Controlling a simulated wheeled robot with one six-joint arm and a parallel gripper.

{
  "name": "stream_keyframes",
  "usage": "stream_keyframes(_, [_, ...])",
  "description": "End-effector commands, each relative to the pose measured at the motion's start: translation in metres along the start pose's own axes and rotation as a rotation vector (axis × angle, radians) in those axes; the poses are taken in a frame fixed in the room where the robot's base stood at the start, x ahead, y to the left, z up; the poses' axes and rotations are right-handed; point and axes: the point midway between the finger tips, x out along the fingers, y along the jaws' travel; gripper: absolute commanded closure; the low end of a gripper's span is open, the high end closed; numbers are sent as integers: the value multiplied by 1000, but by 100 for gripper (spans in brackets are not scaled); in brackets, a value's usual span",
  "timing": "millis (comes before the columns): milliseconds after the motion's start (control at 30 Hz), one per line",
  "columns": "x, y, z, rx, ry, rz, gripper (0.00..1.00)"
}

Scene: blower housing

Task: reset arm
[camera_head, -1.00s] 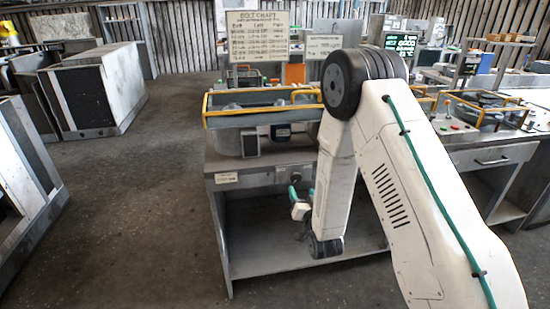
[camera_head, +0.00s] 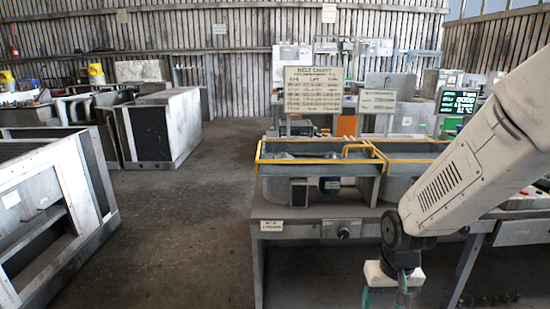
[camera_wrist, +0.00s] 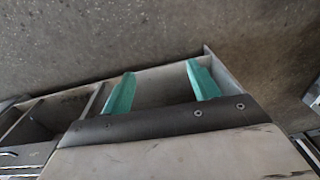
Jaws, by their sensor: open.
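My arm comes in from the right in the head view and bends down in front of the workbench (camera_head: 312,222). My gripper (camera_head: 388,300) hangs low at the bottom edge of that view, where its green fingers are partly cut off. In the wrist view my gripper (camera_wrist: 160,88) shows two green fingers spread apart with nothing between them. Beyond the fingers are a grey metal bench part (camera_wrist: 155,90) and the dark floor. My gripper is open and empty.
Yellow-railed trays (camera_head: 330,160) sit on the bench, with a belt chart sign (camera_head: 313,90) and a green-lit display (camera_head: 458,102) behind. A grey metal housing (camera_head: 50,220) stands at left, another (camera_head: 165,125) farther back. The floor (camera_head: 200,220) between is clear.

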Motion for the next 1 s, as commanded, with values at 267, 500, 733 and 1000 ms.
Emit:
stream_keyframes(267, [-106, 12, 90, -38, -154, 11, 40])
stream_keyframes(500, [-171, 19, 154, -43, -140, 17, 40])
stream_keyframes(733, [-203, 22, 171, -33, 19, 16, 40])
stream_keyframes(1000, [-212, 25, 174, -28, 68, 16, 40])
